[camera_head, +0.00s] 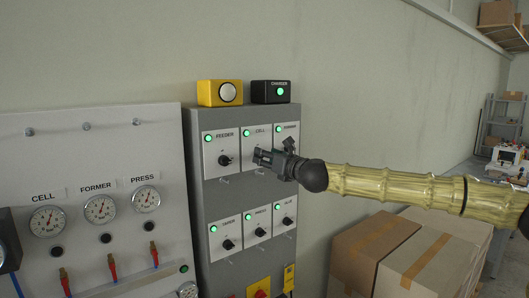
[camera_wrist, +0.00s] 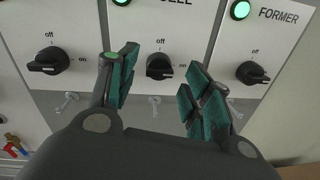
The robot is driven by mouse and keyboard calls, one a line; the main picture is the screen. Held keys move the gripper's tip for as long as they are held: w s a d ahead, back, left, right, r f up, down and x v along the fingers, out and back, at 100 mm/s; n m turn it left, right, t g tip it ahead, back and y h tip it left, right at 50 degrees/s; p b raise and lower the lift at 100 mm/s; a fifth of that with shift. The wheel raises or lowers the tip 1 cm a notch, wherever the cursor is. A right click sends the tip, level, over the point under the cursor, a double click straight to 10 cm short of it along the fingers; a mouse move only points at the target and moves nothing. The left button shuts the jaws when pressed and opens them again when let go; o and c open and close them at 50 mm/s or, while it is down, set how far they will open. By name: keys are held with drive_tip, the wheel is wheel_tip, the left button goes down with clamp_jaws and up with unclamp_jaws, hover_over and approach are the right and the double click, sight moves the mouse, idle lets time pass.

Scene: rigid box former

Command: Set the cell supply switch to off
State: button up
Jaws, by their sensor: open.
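The cell supply switch is a black rotary knob (camera_wrist: 160,67) on a white plate marked CELL (camera_head: 259,131), in the top row of a grey cabinet between FEEDER and FORMER.
The feeder knob (camera_wrist: 48,63) and former knob (camera_wrist: 254,72) flank it closely. Three more knobs, including the taper knob (camera_head: 228,244), sit below. A gauge panel (camera_head: 100,170) stands left. Cardboard boxes (camera_head: 425,255) stand at the lower right under my arm.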

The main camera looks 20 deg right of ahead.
drive_tip(key=shift+x, duration=0.85)
drive_tip(key=c, duration=1)
drive_tip(key=shift+c, duration=0.2)
